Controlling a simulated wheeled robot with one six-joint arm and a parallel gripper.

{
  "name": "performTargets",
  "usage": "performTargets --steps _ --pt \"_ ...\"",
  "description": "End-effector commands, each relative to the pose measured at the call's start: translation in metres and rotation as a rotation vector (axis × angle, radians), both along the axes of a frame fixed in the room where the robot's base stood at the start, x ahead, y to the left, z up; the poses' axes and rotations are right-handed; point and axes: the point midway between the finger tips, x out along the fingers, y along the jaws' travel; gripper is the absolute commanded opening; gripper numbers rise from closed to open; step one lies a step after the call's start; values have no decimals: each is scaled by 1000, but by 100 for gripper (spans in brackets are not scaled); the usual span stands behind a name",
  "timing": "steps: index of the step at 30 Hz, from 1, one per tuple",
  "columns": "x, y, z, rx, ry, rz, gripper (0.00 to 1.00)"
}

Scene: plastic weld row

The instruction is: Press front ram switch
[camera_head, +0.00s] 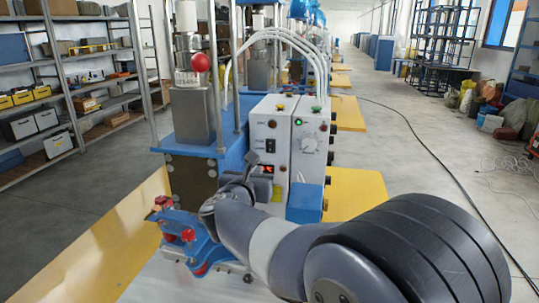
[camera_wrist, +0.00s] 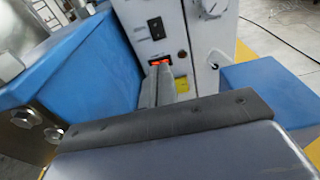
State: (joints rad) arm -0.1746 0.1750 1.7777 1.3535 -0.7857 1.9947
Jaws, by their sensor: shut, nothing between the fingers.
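The white control box (camera_head: 270,140) of the nearest machine carries a black rocker switch (camera_head: 270,146) and, below it, a small red-lit element (camera_head: 267,169). The wrist view shows the rocker switch (camera_wrist: 156,28) at upper middle and the red-lit element (camera_wrist: 160,62) beneath it. Labels are too small to read, so I cannot tell which is the ram switch. My gripper (camera_wrist: 160,76) is shut and empty. Its fingertips point at the box face and overlap the lower edge of the red-lit element in the picture. I cannot tell whether they touch it.
A blue machine body (camera_wrist: 85,65) stands close to the left of the fingers. A blue block (camera_wrist: 262,85) is at the right. A blue fixture with red knobs (camera_head: 187,235) sits below left of my arm. A yellow table (camera_head: 360,190) lies behind; floor at right is mostly open.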

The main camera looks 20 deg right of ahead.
Motion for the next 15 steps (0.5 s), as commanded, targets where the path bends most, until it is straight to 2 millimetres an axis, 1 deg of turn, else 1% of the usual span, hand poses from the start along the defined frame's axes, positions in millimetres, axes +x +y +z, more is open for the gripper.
performTargets --steps 5,8,11,15 --pt "1 0 0 -2 1 1 0" --pt "5 -3 0 -2 2 1 0" --pt "14 -10 -1 -2 3 -2 0" --pt "35 -24 -4 -3 5 -1 0"
